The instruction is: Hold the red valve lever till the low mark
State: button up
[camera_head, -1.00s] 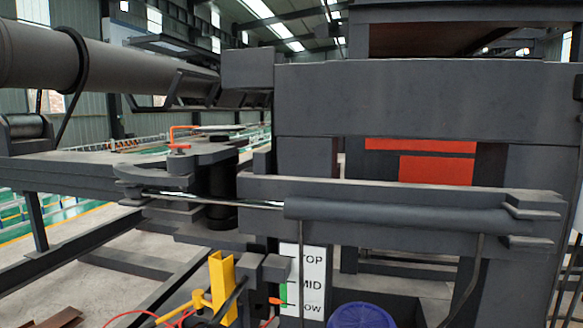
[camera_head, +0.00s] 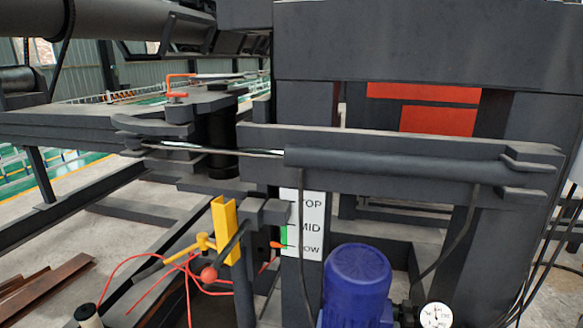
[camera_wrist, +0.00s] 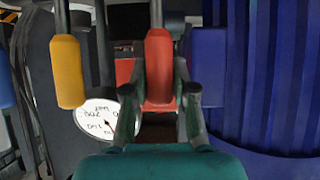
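The red valve lever (camera_wrist: 158,58) hangs upright in the middle of the wrist view. My gripper (camera_wrist: 159,88) has its two fingers drawn in on both sides of the red grip and appears shut on it. In the head view my gripper does not show. The white level board (camera_head: 312,215) reads TOP, MID and LOW from top to bottom. A small orange-red pointer (camera_head: 276,244) sits at its left edge, about level with LOW and just below a green strip (camera_head: 286,236).
In the wrist view a yellow lever grip (camera_wrist: 68,72) hangs left of the red one, with a white gauge (camera_wrist: 98,118) below. A blue motor (camera_head: 358,288) stands right of the board. A yellow post (camera_head: 224,225) and red hoses (camera_head: 128,272) are at left.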

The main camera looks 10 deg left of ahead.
jog(key=shift+o, duration=0.9)
jog(key=shift+w, duration=0.15)
jog(key=v, duration=0.9)
jog(key=s+f+t, duration=0.1)
jog(key=s+f, duration=0.2)
jog(key=s, duration=1.1)
jog(key=s+f+t, duration=0.1)
jog(key=s+f, duration=0.2)
jog(key=s, duration=1.1)
jog(key=s+r, duration=0.7)
jog(key=s, duration=0.5)
jog(key=s+r+t, duration=0.1)
jog(key=s+r, duration=0.7)
jog(key=s, duration=0.4)
jog(key=shift+s+r, duration=0.25)
jog(key=shift+r, duration=0.05)
